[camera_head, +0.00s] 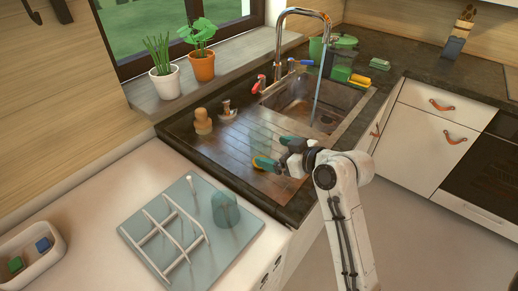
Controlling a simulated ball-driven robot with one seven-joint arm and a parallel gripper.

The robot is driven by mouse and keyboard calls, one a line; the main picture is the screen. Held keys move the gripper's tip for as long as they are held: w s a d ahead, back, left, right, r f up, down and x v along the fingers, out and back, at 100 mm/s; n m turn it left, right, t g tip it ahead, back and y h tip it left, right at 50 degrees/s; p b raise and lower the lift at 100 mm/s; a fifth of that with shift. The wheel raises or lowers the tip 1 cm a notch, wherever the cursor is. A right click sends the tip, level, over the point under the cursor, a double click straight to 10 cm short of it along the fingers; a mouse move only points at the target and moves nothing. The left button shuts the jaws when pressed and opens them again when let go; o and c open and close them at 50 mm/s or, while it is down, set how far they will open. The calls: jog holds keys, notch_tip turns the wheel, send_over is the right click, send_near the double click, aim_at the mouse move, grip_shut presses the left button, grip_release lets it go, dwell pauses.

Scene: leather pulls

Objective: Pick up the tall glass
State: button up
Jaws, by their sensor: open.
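A faint, clear tall glass (261,138) appears to stand on the ribbed drainboard beside the sink; its outline is hard to make out. My gripper (275,152) reaches in from the right over the drainboard, its teal-and-yellow fingers apart with no object visibly held. The glass is just beyond and to the left of the fingers; I cannot tell whether they touch. A second, teal see-through glass (226,210) stands on the pale blue mat in the foreground, well away from my gripper.
A white wire rack (166,236) lies on the mat (238,238). A wooden figure (203,122) and a small wooden item (227,111) stand left of the glass. The sink (325,105) and tall faucet (328,45) are behind. Potted plants (202,65) line the sill.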

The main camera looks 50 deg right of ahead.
jog(key=shift+p+x, duration=0.65)
jog(key=shift+x, duration=2.45)
jog(key=shift+a+f, duration=0.1)
jog(key=shift+a, duration=0.05)
jog(key=c, duration=1.2)
